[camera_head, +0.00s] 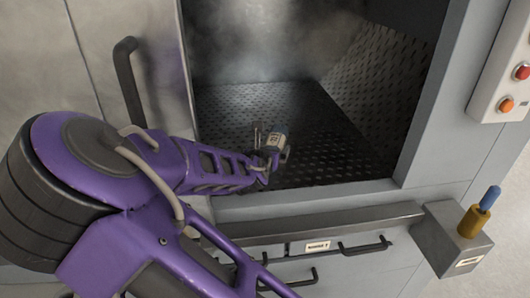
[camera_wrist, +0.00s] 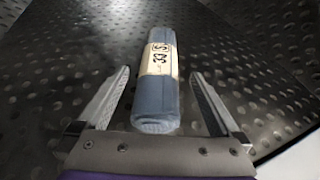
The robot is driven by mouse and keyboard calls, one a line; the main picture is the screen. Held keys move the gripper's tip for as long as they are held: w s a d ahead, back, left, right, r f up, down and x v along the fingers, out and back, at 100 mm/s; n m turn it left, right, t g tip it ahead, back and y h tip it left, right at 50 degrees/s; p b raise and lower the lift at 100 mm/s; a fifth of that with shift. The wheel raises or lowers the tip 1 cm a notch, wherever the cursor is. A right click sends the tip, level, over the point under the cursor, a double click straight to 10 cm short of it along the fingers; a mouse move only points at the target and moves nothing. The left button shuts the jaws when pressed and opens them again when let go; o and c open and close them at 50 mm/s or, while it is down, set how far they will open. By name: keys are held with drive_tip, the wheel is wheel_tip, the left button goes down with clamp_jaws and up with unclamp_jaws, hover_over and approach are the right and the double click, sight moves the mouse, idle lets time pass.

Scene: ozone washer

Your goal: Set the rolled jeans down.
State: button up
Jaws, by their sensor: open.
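The rolled jeans (camera_wrist: 157,100) are a blue-grey roll with a cream paper band marked with a size. In the wrist view they lie on the dark studded metal floor, lengthwise between the two fingers of my gripper (camera_wrist: 160,95). The fingers are spread, with a gap on each side of the roll. In the head view my gripper (camera_head: 268,146) is inside the washer chamber, near its front opening. The rolled jeans (camera_head: 280,138) show there only in part, beside the gripper.
The washer's chamber floor (camera_head: 330,160) is perforated dark metal, with hazy air above it. The front sill (camera_head: 310,196) and side walls bound the opening. A door handle (camera_head: 128,82) stands at the left. A box with a blue-and-yellow knob (camera_head: 478,212) juts out at lower right.

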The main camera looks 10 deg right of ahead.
drive_tip(key=p+v, duration=0.1)
drive_tip(key=v, duration=0.7)
drive_tip(key=shift+s, duration=0.1)
